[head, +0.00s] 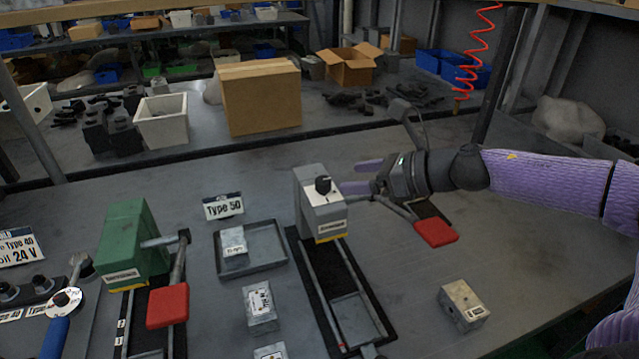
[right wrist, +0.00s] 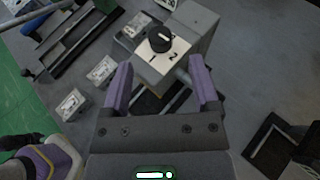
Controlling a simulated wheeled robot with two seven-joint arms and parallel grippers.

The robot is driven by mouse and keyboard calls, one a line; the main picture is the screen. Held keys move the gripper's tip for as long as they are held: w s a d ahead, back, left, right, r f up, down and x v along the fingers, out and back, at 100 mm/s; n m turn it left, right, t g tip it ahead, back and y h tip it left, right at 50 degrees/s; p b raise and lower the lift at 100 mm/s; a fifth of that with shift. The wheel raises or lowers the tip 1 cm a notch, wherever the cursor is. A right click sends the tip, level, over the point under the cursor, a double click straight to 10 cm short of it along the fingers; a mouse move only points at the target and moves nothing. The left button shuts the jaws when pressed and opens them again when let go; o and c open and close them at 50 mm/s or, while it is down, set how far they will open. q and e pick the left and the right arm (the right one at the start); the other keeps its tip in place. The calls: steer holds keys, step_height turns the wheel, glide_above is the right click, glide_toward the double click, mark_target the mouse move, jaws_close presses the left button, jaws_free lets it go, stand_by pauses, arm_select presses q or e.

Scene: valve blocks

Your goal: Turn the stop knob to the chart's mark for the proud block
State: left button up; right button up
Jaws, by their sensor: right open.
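The stop knob (head: 323,185) is a black dial on the top of a grey housing (head: 312,205) with a yellow lower edge. In the right wrist view the knob (right wrist: 160,40) sits on a white plate with the marks 1 and 2. My right gripper (head: 352,177) is open beside the housing, its purple fingers pointing toward it; nothing is between them. Small grey blocks stand at the front (head: 260,308), at the right (head: 463,305) and in a tray (head: 276,265). Which block is proud I cannot tell. My left gripper is not in view.
A red-handled lever (head: 436,232) lies right of the housing. A green housing (head: 125,240) with a red-handled lever (head: 168,305) stands left. The right front table is mostly clear.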

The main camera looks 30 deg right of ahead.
mark_target(325, 180)
steer(key=p+x, duration=0.1)
steer(key=x, duration=0.5)
steer(key=shift+w+a, duration=0.1)
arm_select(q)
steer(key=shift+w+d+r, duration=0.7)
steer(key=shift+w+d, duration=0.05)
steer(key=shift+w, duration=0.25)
arm_select(e)
steer(key=shift+w+a+f, duration=0.25)
steer(key=shift+w, duration=0.1)
